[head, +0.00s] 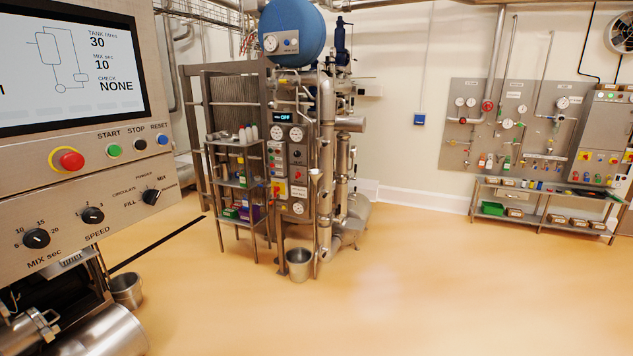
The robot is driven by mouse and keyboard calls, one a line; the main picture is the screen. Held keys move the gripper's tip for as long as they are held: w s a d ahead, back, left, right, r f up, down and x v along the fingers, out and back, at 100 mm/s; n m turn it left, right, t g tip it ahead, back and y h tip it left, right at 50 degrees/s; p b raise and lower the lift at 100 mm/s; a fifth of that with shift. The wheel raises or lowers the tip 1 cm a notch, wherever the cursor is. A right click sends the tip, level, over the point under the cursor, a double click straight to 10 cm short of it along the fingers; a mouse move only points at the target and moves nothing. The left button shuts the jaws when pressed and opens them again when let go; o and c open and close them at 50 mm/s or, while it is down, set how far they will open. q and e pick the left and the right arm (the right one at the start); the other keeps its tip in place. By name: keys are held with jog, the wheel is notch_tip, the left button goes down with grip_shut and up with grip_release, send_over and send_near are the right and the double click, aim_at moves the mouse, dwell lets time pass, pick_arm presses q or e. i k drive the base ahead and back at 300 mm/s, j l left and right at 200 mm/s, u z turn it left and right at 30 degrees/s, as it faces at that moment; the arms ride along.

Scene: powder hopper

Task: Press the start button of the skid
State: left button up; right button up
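The skid's control panel (110,190) stands close at the left of the head view. Its green start button (114,150) sits under the label START. To its right are a black stop button (140,144) and a blue reset button (163,139). A red emergency stop (68,160) on a yellow ring is left of the start button. The screen (62,62) above reads TANK 30, MIX 10 and CHECK NONE. Black knobs for mix seconds (36,238), speed (92,215) and mode (151,196) are below. Neither of my grippers is in view.
Steel pipes and a vessel (100,335) lie below the panel, with a bucket (127,290) beside them. A blue-tanked machine (292,35) with a shelf and bucket (299,264) stands mid-view. A bench (545,198) is along the right wall. The floor (420,290) is clear at front right.

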aim_at(113, 150)
jog(key=u, duration=1.4)
